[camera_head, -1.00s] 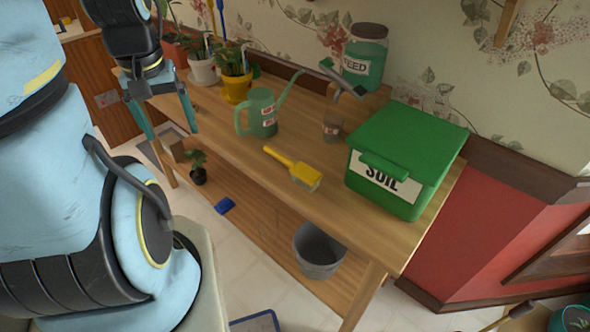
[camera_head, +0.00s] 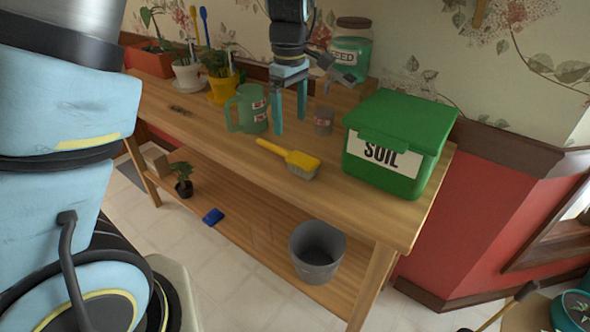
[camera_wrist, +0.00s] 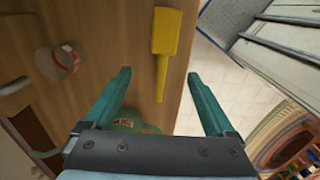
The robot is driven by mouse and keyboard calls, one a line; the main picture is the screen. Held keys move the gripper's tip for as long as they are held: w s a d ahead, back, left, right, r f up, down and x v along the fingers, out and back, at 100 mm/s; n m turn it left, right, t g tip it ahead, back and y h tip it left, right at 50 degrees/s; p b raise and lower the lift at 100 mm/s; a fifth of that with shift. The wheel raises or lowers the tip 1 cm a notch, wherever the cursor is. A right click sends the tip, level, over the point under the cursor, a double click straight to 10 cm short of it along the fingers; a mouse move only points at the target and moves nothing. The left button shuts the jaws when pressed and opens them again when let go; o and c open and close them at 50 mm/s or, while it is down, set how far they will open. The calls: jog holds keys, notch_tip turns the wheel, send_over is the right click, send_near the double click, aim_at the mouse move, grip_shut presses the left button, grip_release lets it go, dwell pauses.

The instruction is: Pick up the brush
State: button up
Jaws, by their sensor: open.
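The yellow brush (camera_head: 290,158) lies on the wooden table, its handle pointing to the back left and its pale bristles at the front right end. My gripper (camera_head: 290,126) is open and empty, pointing down above the table near the brush handle. In the wrist view the brush (camera_wrist: 166,38) lies ahead of my gripper (camera_wrist: 160,92), with its handle end between the lines of the two teal fingers. The fingers do not touch the brush.
A green watering can (camera_head: 246,108) stands left of my gripper, its spout partly hidden. A small pot (camera_head: 324,119) stands behind the brush, and a green SOIL box (camera_head: 398,142) stands to its right. The tabletop (camera_head: 225,146) in front is clear.

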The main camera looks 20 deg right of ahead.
send_over(290, 151)
notch_tip(290, 151, down, 5)
jog(key=shift+w+r+p, duration=0.1)
jog(key=shift+r+p, duration=0.1)
jog(key=shift+p, duration=0.1)
jog(key=shift+s+a+f+p, duration=0.15)
jog(key=shift+f+p, duration=0.65)
jog(key=shift+f, duration=1.9)
grip_shut()
